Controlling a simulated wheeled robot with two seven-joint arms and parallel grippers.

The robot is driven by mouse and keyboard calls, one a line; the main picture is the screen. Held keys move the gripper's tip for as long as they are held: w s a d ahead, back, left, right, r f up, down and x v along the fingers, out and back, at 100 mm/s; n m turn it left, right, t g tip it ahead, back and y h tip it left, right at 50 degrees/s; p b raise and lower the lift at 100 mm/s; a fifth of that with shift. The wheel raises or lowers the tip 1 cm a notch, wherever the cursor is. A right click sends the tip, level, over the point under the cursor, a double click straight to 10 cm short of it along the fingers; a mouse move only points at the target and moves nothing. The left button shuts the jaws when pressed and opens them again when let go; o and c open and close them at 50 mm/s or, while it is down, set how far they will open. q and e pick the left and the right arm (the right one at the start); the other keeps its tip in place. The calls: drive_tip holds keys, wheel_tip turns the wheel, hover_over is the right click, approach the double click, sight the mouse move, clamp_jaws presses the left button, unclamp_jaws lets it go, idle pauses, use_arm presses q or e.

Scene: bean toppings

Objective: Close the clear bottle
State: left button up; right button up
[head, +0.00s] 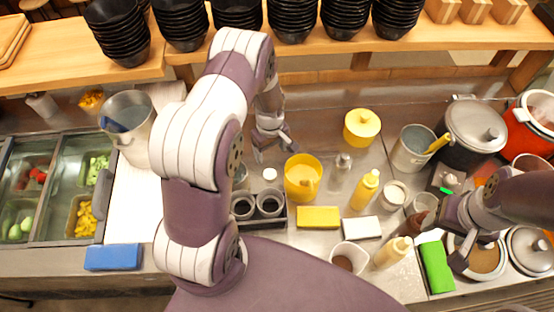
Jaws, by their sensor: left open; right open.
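A small clear glass container (343,162) stands on the steel counter right of the yellow pitcher; I cannot tell if it is the clear bottle or whether it is closed. A small round white cap-like piece (270,174) lies on the counter left of the pitcher. Another clear vessel (240,178) is partly hidden behind my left arm. My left gripper (272,150) is open and empty, above the counter behind the white piece. My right gripper (477,256) is open, over a brown-filled pot at the right; I see nothing held.
A yellow pitcher (303,178), yellow lidded pot (361,128) and yellow squeeze bottle (365,190) stand nearby. A dark holder with cups (256,205) is in front. Yellow (318,218) and green (436,267) blocks lie near the front. Black bowls (293,18) line the back shelf.

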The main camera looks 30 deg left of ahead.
use_arm(q)
drive_tip(key=s, duration=0.2)
drive_tip(key=b, duration=0.6)
hover_over(270, 174)
wheel_tip(270, 174, down, 7)
drive_tip(key=shift+s+d+f, duration=0.1)
use_arm(e)
drive_tip(key=f, duration=0.2)
drive_tip(key=s+f, duration=0.1)
drive_tip(key=f, duration=0.2)
drive_tip(key=shift+s+f, duration=0.1)
drive_tip(key=shift+f, duration=0.2)
drive_tip(key=shift+a, duration=0.1)
use_arm(q)
wheel_tip(270, 174, down, 5)
drive_tip(key=b, duration=0.4)
drive_tip(key=shift+f, duration=0.2)
drive_tip(key=shift+w+r, duration=0.1)
drive_tip(key=shift+w, duration=0.1)
use_arm(e)
wheel_tip(270, 174, down, 4)
drive_tip(key=shift+f, duration=0.15)
use_arm(q)
drive_tip(key=shift+s, duration=0.1)
